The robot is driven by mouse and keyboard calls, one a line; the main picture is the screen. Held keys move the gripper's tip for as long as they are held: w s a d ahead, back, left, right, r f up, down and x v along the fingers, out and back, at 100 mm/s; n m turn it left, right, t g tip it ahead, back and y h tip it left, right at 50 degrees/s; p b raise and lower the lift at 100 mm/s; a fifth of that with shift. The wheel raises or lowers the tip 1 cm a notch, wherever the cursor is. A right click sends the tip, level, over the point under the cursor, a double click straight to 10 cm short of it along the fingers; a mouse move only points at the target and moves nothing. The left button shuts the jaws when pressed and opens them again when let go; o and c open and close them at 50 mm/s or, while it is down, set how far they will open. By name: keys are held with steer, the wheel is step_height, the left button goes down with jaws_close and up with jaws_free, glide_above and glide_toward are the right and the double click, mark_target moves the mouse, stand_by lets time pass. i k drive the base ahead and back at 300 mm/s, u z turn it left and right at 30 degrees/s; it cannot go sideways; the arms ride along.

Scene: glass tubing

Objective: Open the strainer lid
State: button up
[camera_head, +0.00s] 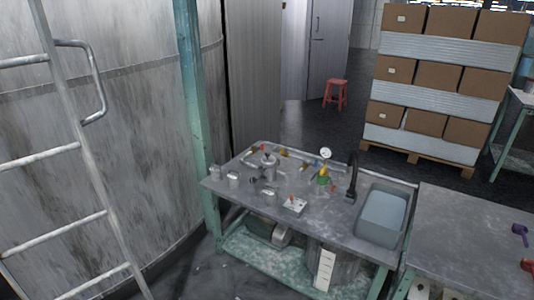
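A small grey metal fitting (268,163) with a rounded top stands upright near the back left of the steel work table (270,215). It looks like the strainer, but it is too small to be sure or to tell whether its lid is open or shut. A dark part lies close to its lower left. My gripper is not in view, and nothing touches the fitting.
A ladder (88,180) and tank stand left. Stacked boxes (438,75) stand behind; a red stool (336,95) is farther back.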

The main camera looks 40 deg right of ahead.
mark_target(268, 161)
steer(key=u, duration=0.4)
steer(key=i, duration=1.1)
steer(key=z, duration=0.15)
steer(key=k, duration=0.95)
steer(key=z, duration=0.2)
steer(key=i, duration=0.45)
steer(key=u, duration=0.05)
